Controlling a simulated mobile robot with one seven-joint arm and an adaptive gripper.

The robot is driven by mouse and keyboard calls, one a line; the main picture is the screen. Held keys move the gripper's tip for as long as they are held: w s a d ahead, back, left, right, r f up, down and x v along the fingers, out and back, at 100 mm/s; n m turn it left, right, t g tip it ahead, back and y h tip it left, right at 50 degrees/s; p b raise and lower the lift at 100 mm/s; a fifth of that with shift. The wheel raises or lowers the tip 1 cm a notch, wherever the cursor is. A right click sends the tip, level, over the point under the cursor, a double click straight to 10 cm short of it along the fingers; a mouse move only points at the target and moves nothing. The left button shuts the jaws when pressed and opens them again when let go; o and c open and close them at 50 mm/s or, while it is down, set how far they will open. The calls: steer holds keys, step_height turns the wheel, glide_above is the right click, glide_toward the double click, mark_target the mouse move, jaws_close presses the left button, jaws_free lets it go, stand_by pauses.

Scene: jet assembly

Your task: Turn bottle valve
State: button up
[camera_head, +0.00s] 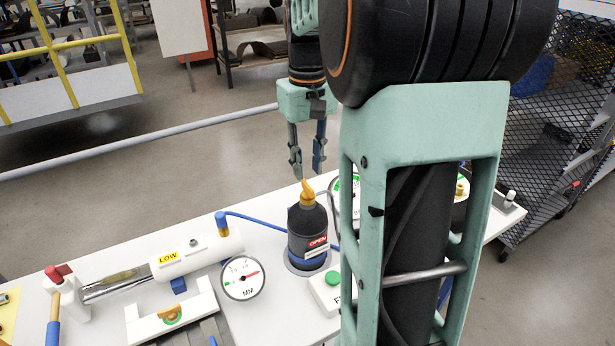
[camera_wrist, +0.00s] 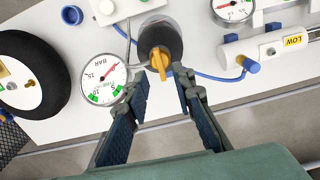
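The bottle (camera_head: 308,238) is dark with a red "OPEN" label and stands upright on the white table. Its orange valve (camera_head: 307,192) is on top. In the wrist view, the valve (camera_wrist: 159,62) shows from above as an orange knob with a narrow handle, over the dark bottle (camera_wrist: 172,38). My gripper (camera_head: 307,172) is open and empty, pointing down above and behind the bottle in the head view. In the wrist view, my gripper (camera_wrist: 163,82) has its two fingers spread, with the valve beyond and between the tips. I see no contact.
A pressure gauge marked BAR (camera_wrist: 105,80) stands close beside the bottle. A blue hose (camera_head: 262,220) runs to the bottle's side. A white cylinder marked LOW (camera_head: 195,254), an MM gauge (camera_head: 242,279) and a green button box (camera_head: 333,290) share the white table (camera_head: 110,262).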

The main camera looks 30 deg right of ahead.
mark_target(308, 184)
step_height(308, 184, up, 7)
steer(key=shift+r, duration=0.15)
stand_by(0.5)
